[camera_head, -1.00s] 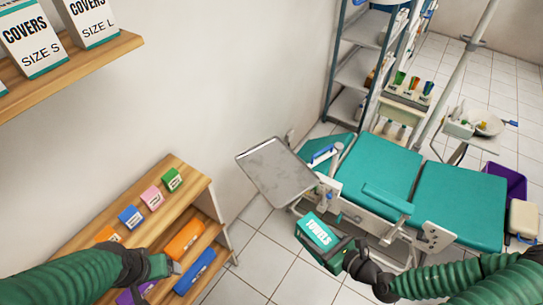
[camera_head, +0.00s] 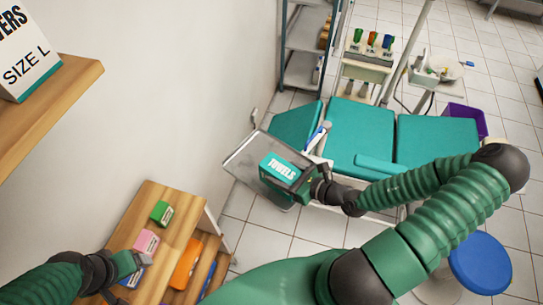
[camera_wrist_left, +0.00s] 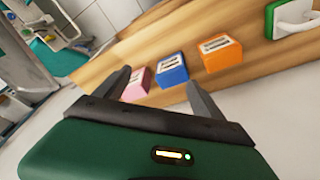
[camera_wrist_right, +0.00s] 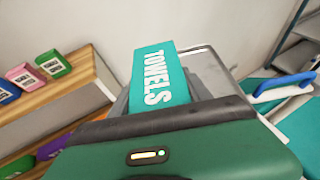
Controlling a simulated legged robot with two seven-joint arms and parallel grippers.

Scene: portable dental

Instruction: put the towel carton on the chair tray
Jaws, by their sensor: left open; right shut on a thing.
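The towel carton (camera_head: 281,169) is a teal and dark green box with "TOWELS" in white on its top. My right gripper (camera_head: 305,186) is shut on it and holds it over the grey metal chair tray (camera_head: 243,160). In the right wrist view the carton (camera_wrist_right: 160,80) stands out beyond my gripper, with the tray (camera_wrist_right: 208,66) behind and beside it. I cannot tell whether the carton touches the tray. My left gripper (camera_wrist_left: 158,88) is open and empty near the wooden shelf; in the head view it (camera_head: 143,258) is beside the small boxes.
The wooden shelf unit (camera_head: 178,225) carries small green (camera_head: 162,213), pink (camera_head: 146,243) and blue boxes. The teal dental chair (camera_head: 360,137) lies right of the tray. A blue-topped stool (camera_head: 480,262) stands lower right. A blue-handled item (camera_wrist_right: 283,88) lies near the tray.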

